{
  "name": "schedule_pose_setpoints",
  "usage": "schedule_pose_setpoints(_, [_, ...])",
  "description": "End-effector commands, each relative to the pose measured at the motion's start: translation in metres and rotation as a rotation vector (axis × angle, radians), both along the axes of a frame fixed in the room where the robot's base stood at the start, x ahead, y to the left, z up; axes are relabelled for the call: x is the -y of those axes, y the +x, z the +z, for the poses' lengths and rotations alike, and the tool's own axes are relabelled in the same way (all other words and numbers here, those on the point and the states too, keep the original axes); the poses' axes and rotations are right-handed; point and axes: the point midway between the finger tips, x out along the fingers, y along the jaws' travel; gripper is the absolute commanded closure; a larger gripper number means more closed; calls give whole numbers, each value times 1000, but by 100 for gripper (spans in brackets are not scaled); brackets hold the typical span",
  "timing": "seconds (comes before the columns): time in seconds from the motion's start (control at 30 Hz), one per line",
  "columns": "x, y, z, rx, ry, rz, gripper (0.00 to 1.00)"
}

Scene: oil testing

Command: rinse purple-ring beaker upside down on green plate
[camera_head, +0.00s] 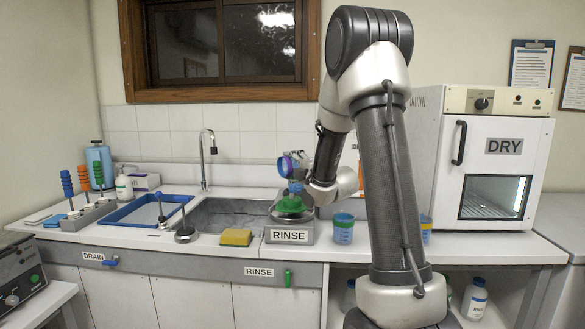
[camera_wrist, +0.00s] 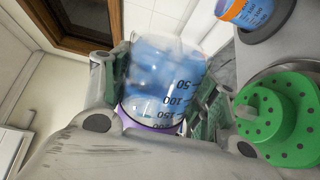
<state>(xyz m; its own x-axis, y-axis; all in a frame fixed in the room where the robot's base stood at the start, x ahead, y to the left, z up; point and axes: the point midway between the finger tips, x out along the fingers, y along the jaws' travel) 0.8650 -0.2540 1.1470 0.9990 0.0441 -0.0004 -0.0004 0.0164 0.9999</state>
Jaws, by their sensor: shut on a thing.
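My gripper (camera_head: 302,168) is shut on the purple-ring beaker (camera_head: 286,165) and holds it above the rinse station. In the wrist view the clear beaker (camera_wrist: 165,85) sits between the two fingers (camera_wrist: 160,92), with dark volume marks on its wall and its purple ring (camera_wrist: 150,122) at the lower end. In the head view it looks tipped on its side; its exact tilt is hard to tell. The green plate (camera_head: 291,206) lies on the grey station labelled RINSE, below the beaker and apart from it. The wrist view shows the plate (camera_wrist: 287,118) at right, round with dark holes.
The sink (camera_head: 228,214), yellow sponge (camera_head: 236,237) and blue-edged tray (camera_head: 137,210) are to the left. A green RINSE handle (camera_head: 288,278) is on the counter front. The DRY oven (camera_head: 497,160) stands at right.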

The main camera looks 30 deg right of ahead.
Motion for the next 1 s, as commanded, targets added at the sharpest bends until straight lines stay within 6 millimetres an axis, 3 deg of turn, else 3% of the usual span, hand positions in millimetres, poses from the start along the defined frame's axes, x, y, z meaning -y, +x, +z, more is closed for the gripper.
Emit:
schedule_pose_setpoints(0.8, [-5, 0, 5, 70, -1554, 0, 66])
schedule_pose_setpoints(1.0, [-5, 0, -26, 66, -1554, 4, 66])
